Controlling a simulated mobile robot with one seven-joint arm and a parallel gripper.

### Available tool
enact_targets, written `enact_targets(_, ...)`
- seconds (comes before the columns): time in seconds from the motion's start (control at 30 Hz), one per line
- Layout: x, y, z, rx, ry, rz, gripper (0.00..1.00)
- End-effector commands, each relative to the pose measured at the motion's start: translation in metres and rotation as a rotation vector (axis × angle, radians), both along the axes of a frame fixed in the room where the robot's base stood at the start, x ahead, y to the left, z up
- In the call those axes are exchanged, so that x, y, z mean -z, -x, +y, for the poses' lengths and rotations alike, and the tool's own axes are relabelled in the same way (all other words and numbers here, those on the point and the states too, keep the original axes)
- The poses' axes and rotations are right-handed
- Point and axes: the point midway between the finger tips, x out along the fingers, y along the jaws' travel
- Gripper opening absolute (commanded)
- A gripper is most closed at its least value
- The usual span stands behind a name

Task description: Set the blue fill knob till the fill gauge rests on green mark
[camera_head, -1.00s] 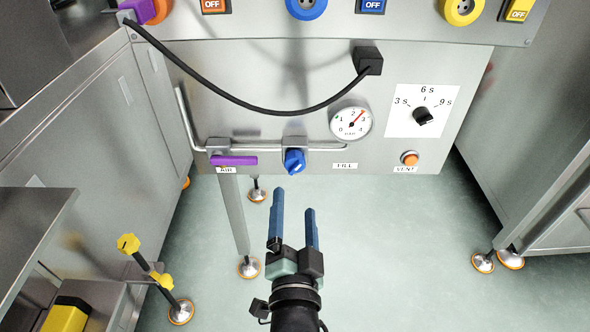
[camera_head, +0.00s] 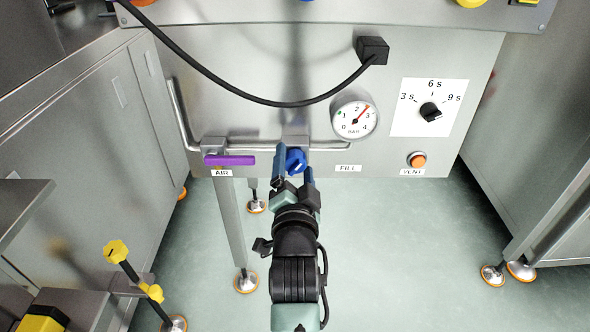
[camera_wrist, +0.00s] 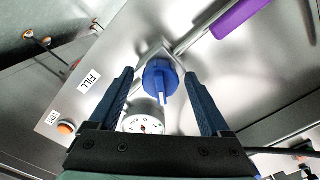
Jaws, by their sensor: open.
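The blue fill knob (camera_head: 296,160) sits on the pipe at the panel's lower edge, left of the FILL label. In the wrist view the knob (camera_wrist: 161,80) shows between the fingers, with a pale line along its grip. My gripper (camera_head: 294,152) is open, its two blue fingers on either side of the knob; I cannot tell whether either touches it. The fill gauge (camera_head: 355,117) is a round white dial reading 0 to 4 bar. Its red needle points up and right, between 2 and 3. A small green mark shows at the dial's left, near 1.
A purple AIR lever (camera_head: 229,160) lies level to the left of the knob. An orange VENT button (camera_head: 416,160) and a black timer dial (camera_head: 431,112) are at the right. A black cable (camera_head: 250,98) hangs across the panel above.

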Motion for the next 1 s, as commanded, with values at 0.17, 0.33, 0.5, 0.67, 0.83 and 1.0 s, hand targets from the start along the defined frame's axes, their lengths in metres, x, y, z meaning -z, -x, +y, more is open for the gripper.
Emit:
enact_targets(0.17, -0.0001, -0.0067, -0.0001, 0.0, 0.0, 0.0, 0.81)
enact_targets(0.33, -0.0006, -0.007, 0.0, 0.0, 0.0, 0.0, 0.81)
enact_targets(0.5, -0.0006, -0.0069, 0.0, 0.0, 0.0, 0.0, 0.65)
enact_targets(0.67, -0.0005, -0.0068, 0.0, 0.0, 0.0, 0.0, 0.36)
enact_targets(0.83, -0.0004, -0.0067, 0.0001, 0.0, 0.0, 0.0, 0.06)
enact_targets(1.0, -0.0005, -0.0067, 0.0, 0.0, 0.003, 0.0, 0.0)
